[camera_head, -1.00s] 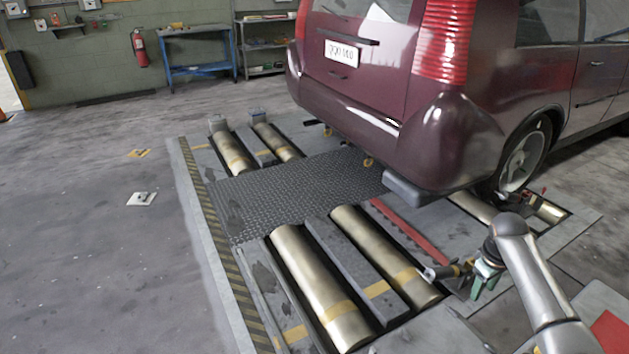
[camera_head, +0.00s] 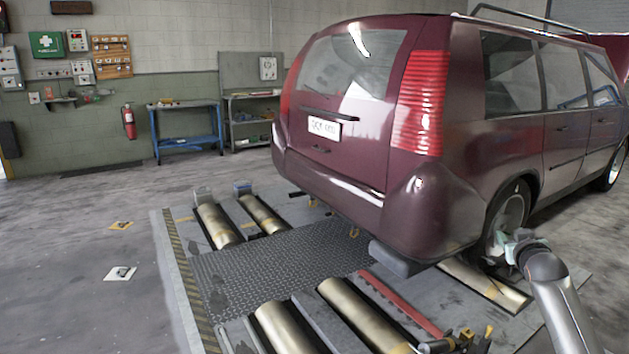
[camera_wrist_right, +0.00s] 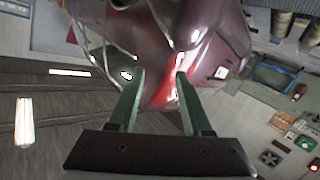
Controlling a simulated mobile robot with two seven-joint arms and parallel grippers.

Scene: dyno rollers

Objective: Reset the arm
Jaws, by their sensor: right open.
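My right arm comes in from the lower right in the head view. Its gripper (camera_head: 518,243) shows small and partly hidden by the wrist, in front of the maroon car's rear wheel in the picture. In the right wrist view the two green fingers (camera_wrist_right: 160,82) stand apart with nothing held between them. Beyond them the maroon car (camera_wrist_right: 212,35) shows, with a red patch between the fingertips. Whether the gripper touches the car cannot be told, but no contact shows. My left gripper is not in view.
The maroon car (camera_head: 350,165) stands at the dyno rollers (camera_head: 370,318). A tool-like object with orange parts (camera_head: 455,342) lies at the bottom edge. A blue workbench (camera_head: 187,125) and a fire extinguisher (camera_head: 129,121) are at the back wall. The left floor is mostly clear.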

